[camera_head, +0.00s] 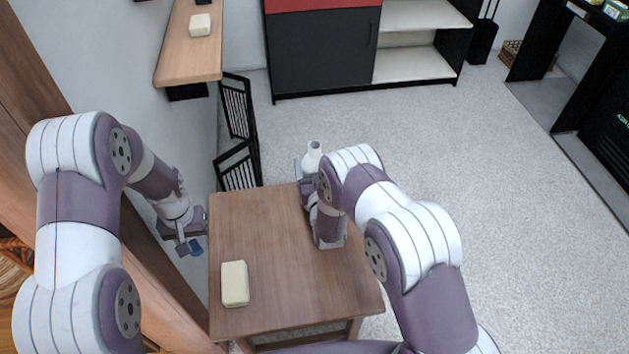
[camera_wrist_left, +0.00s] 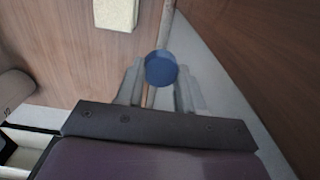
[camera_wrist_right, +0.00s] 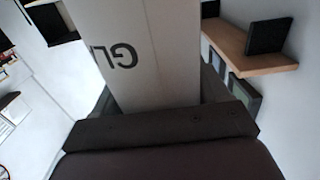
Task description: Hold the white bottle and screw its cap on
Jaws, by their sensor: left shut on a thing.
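The white bottle (camera_head: 313,155) is held upright by my right gripper (camera_head: 307,172), beyond the far edge of the small wooden table. Its open neck points up, with no cap on it. In the right wrist view, the bottle's white body (camera_wrist_right: 150,50) with dark lettering fills the space between the fingers. My left gripper (camera_head: 190,246) is left of the table, between it and the wall. It is shut on the blue cap (camera_head: 196,247), which also shows between the fingertips in the left wrist view (camera_wrist_left: 160,68). The cap and bottle are well apart.
The wooden table (camera_head: 280,235) carries a cream block (camera_head: 235,284) near its front left; the rest of its top is mostly clear. A wooden shelf (camera_head: 185,55) with another cream block (camera_head: 200,25) is at the back left. A black folding rack (camera_head: 238,165) stands behind the table.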

